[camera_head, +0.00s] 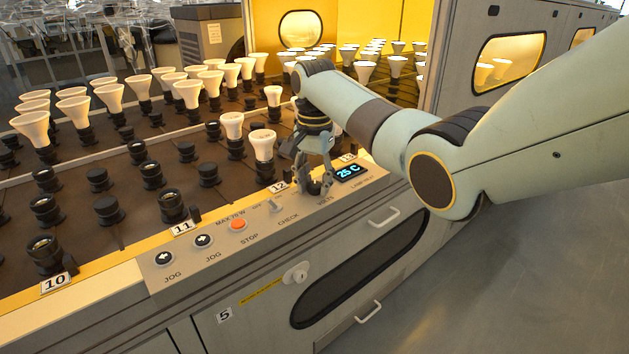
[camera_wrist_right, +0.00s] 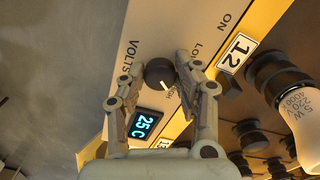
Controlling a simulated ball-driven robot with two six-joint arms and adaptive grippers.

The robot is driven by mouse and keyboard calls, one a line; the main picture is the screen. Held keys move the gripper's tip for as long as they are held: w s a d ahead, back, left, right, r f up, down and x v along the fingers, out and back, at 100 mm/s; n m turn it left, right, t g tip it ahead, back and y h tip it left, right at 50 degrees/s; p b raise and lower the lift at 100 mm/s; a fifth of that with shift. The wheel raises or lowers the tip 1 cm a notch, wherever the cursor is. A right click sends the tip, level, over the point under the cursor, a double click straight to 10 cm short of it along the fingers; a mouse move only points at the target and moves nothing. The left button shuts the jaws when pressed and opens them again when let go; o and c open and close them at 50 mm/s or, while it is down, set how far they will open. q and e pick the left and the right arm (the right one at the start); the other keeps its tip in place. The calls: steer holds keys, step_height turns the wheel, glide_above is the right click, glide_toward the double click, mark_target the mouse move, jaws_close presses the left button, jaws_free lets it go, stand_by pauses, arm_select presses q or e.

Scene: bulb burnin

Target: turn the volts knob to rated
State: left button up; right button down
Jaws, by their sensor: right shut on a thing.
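The volts knob (camera_wrist_right: 157,71) is a round black dial with a white pointer line, on the pale panel (camera_wrist_right: 128,22) beside the word VOLTS. In the wrist view its pointer is toward the lower right of the picture; a small label near the pointer is partly covered. My right gripper (camera_head: 317,188) is down at the panel. In the wrist view its fingers (camera_wrist_right: 157,66) are shut on the knob, one on each side. In the head view the fingers hide most of the knob. My left gripper is not in view.
A display reading 25 C (camera_head: 349,171) sits close to the fingers. A red stop button (camera_head: 238,224), jog buttons (camera_head: 204,241) and a check switch (camera_head: 274,205) are along the panel. Bulbs (camera_head: 264,144) stand in sockets behind it. A yellow-lined oven opening (camera_head: 358,22) is at the back.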

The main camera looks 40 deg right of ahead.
steer(key=shift+r+n+p, duration=0.2)
steer(key=shift+n+p, duration=0.5)
steer(key=shift+p, duration=0.15)
steer(key=shift+n+p, duration=1)
steer(key=shift+n, duration=0.1)
steer(key=shift+f+n+p, duration=0.15)
steer(key=shift+n+p, duration=0.95)
steer(key=shift+n, duration=0.9)
steer(key=c, duration=0.9)
jaws_free()
steer(key=shift+c, duration=0.2)
